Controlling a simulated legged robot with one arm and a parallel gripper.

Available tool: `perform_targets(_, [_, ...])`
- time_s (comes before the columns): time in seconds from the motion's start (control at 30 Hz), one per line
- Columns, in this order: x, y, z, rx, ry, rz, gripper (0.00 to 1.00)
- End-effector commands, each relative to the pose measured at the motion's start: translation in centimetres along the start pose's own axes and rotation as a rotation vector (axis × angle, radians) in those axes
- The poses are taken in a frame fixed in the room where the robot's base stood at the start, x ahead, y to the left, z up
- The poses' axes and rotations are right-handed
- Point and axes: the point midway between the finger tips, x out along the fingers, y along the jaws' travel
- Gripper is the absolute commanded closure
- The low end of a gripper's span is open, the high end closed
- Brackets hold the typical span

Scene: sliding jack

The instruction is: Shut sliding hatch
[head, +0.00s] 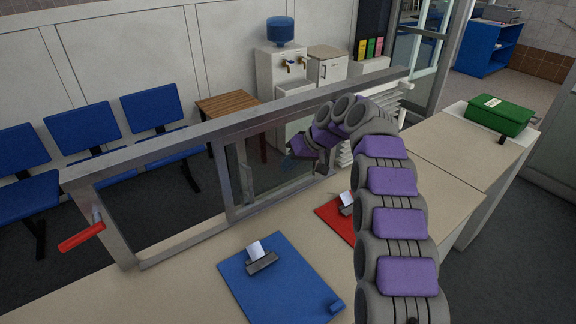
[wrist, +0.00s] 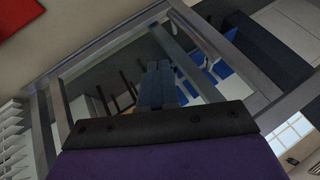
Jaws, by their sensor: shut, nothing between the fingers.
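The sliding hatch is a glass panel (head: 232,188) in a grey metal frame (head: 160,151) standing on the counter. The panel stands in the right part of the frame, and the left part is an open gap. In the wrist view the grey frame (wrist: 188,50) runs around the opening beyond my fingers. My gripper (head: 289,163) is beside the glass, right of the panel's left upright. Its fingertips show together and empty in the wrist view (wrist: 160,82). I cannot tell whether they touch the glass.
A red handle (head: 82,237) sticks out from the frame's left post. A blue clipboard (head: 285,285) and a red clipboard (head: 332,215) lie on the counter in front. White stacked trays (head: 392,97) stand near the frame's right end. Blue chairs (head: 82,130) are behind.

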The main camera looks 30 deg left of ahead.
Motion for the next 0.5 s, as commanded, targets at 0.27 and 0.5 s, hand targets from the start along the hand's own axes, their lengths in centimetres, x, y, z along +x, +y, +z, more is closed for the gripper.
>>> perform_targets(0.27, [5.8,0.0,0.2,-0.001,-0.003,-0.002,1.0])
perform_targets(0.5, [7.8,-2.0,0.5,-0.002,0.001,-0.005,1.0])
